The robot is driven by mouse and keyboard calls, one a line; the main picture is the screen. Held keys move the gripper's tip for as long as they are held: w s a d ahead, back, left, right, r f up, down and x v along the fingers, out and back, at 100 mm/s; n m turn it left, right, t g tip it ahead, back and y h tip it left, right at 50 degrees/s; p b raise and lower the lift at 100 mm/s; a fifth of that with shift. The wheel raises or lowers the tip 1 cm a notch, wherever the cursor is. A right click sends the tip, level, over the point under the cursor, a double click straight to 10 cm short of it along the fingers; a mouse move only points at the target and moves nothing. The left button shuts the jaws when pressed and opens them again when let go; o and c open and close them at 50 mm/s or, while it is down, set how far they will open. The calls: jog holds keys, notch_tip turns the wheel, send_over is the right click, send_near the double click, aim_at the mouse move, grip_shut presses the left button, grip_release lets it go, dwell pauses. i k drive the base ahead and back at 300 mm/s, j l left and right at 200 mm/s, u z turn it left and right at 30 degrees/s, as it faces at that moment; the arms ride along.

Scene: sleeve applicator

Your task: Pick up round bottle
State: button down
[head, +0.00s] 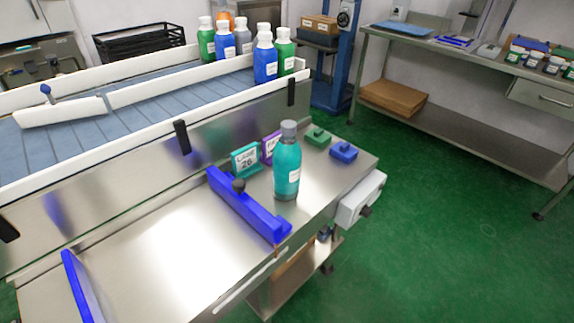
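A round teal bottle (287,168) with a grey cap and a white label stands upright on the steel work table (165,265), near its right end. It stands just right of a blue guide bar (250,210) with a dark knob. Nothing touches the bottle that I can see, and its front is unobstructed. My gripper is not in view.
Lane signs (245,160), a green block (317,136) and a blue block (343,151) sit near the bottle. Another blue bar (80,285) is at lower left. Several bottles (265,62) stand on the conveyor (135,105). Green floor (450,240) is clear at right.

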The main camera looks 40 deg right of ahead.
aim_at(287, 153)
jog(key=i+z, duration=0.1)
jog(key=z, duration=0.25)
jog(key=i+z, duration=0.1)
jog(key=z, duration=0.25)
jog(key=i+z, duration=0.1)
jog(key=z, duration=0.3)
